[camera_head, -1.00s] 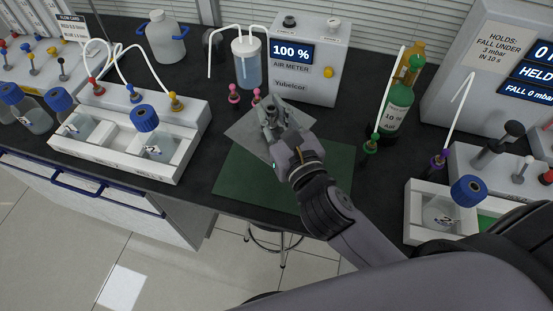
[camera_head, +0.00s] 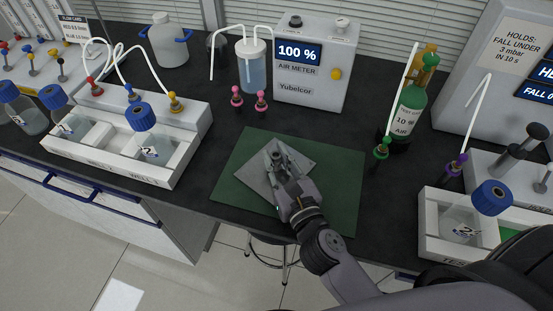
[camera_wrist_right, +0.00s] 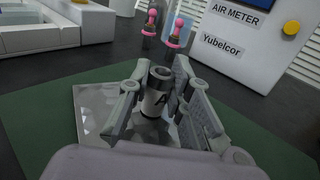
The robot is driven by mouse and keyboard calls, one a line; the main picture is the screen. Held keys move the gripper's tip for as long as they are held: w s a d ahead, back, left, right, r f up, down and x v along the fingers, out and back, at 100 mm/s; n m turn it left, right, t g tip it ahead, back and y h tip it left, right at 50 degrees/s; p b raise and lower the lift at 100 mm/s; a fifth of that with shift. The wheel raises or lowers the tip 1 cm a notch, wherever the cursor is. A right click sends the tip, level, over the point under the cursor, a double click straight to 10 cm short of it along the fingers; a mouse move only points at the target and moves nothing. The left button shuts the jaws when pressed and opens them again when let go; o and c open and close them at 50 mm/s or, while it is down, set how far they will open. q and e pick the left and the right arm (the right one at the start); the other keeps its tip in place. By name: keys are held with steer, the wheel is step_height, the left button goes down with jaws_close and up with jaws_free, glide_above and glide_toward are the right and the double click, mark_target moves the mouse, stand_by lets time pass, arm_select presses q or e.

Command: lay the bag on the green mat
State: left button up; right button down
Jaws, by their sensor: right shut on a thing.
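The grey bag (camera_head: 255,182) is a flat, translucent square with a cylindrical fitting. In the head view it is over the green mat (camera_head: 343,185), within the mat's outline. Whether it touches the mat or hangs just above it, I cannot tell. My right gripper (camera_head: 276,158) is shut on the bag's fitting and covers the bag's middle. My left gripper is not in view.
Behind the mat stand the air meter (camera_head: 311,75), two pink-topped connectors (camera_head: 248,102) and a clear bottle (camera_head: 251,72). A green gas cylinder (camera_head: 411,105) is at right. A white bottle rack (camera_head: 120,170) is at left.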

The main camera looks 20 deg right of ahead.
steer(key=c, duration=1.5)
jaws_free()
steer(key=shift+o, duration=0.2)
steer(key=shift+r, duration=0.1)
